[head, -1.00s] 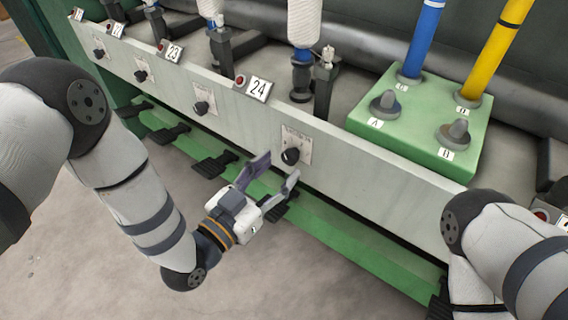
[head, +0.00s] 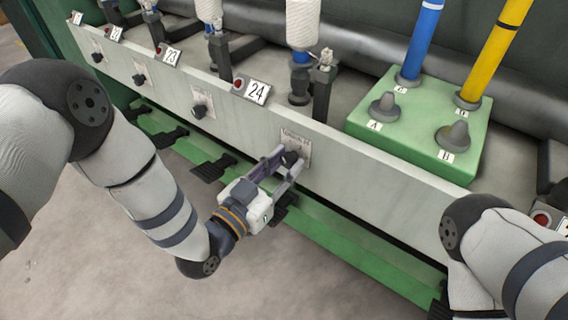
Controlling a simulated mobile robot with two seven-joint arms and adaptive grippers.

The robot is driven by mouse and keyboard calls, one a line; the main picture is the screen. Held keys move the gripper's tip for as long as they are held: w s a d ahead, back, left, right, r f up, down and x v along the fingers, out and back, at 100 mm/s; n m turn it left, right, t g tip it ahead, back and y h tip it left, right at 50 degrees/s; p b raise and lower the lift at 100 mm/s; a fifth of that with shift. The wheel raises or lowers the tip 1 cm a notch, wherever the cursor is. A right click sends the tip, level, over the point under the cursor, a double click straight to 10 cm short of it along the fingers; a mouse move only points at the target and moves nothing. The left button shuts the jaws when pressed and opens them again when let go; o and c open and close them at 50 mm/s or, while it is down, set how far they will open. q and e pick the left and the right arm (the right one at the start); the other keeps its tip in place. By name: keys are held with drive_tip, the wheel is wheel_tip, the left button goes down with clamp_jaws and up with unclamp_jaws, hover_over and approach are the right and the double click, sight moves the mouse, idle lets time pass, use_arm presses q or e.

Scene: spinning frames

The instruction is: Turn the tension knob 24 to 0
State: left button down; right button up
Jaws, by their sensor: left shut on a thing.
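The tension knob 24 (head: 292,158) is a small black knob on a pale dial plate (head: 297,143) on the grey front rail, below and right of the number plate 24 (head: 257,92). My left gripper (head: 287,162) reaches up to it from the lower left, its two fingers on either side of the knob and shut on it. The fingers partly cover the knob and the dial, and the dial setting is too small to read. My right arm (head: 490,240) shows at the lower right, but its gripper is out of view.
Other knobs, such as knob 23 (head: 199,111), sit further left along the rail (head: 375,180). Black pedals (head: 213,167) stick out below it. A green box (head: 420,150) with grey cones and blue and yellow tubes stands behind the rail on the right.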

use_arm(q)
drive_tip(key=n+p, duration=0.1)
drive_tip(key=n, duration=0.8)
drive_tip(key=shift+n+p, duration=0.3)
idle(0.5)
drive_tip(key=c, duration=1.3)
unclamp_jaws()
drive_tip(key=v, duration=1.2)
